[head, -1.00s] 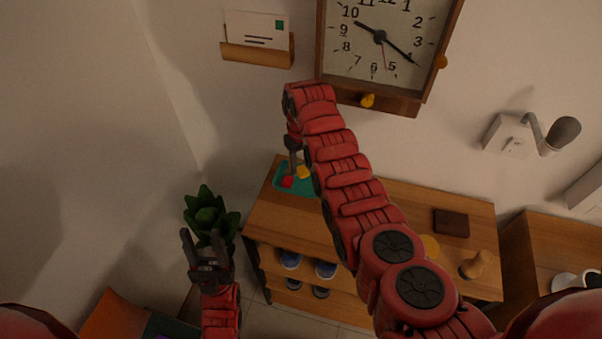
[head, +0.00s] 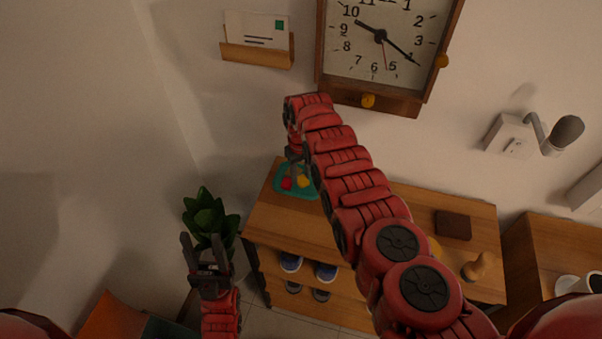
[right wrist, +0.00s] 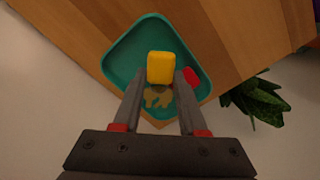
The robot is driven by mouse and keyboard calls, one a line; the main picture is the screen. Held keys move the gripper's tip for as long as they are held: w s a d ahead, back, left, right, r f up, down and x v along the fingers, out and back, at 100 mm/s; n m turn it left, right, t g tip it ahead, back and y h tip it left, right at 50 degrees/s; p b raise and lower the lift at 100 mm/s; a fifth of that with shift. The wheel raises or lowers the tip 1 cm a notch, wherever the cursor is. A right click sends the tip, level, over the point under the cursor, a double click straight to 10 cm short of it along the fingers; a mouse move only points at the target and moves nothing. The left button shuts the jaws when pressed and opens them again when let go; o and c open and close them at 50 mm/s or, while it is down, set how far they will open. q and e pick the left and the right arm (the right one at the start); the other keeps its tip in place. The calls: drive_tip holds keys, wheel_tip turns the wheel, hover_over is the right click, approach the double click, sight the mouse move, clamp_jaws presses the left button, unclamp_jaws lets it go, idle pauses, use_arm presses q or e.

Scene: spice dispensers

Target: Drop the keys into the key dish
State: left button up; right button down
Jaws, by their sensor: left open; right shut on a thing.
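The teal key dish (head: 312,191) sits at the left end of the wooden cabinet top; the right wrist view shows its raised rim (right wrist: 118,62). My right gripper (right wrist: 160,78) is shut on the keys, with their yellow fob (right wrist: 160,67) between its fingertips and brass-coloured keys (right wrist: 158,98) showing between the fingers. It is over the dish, but I cannot tell whether the keys touch its floor. In the head view the yellow fob (head: 303,181) shows beside a red thing (head: 287,184) in the dish. My left gripper (head: 200,240) is open and empty, in front of the plant.
The cabinet top (head: 275,222) has a dark block (head: 453,224) and a wooden knobbed thing (head: 479,266) on its right part. A clock (head: 380,50), a letter holder (head: 257,54) and a wall fixture (head: 515,137) are above. A plant (head: 207,212) stands left of the cabinet.

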sight(301, 177)
drive_tip(key=shift+c, duration=2.3)
unclamp_jaws()
drive_tip(key=shift+f, duration=0.1)
drive_tip(key=shift+r+p, duration=0.45)
drive_tip(key=shift+p, duration=0.05)
wheel_tip(301, 177, up, 3)
drive_tip(key=shift+w+r+p, duration=0.1)
drive_tip(key=shift+r+p, duration=0.05)
drive_tip(key=shift+p, duration=0.85)
wheel_tip(301, 177, up, 8)
drive_tip(key=b, duration=0.2)
drive_tip(key=shift+r, duration=0.2)
drive_tip(key=shift+f, duration=0.1)
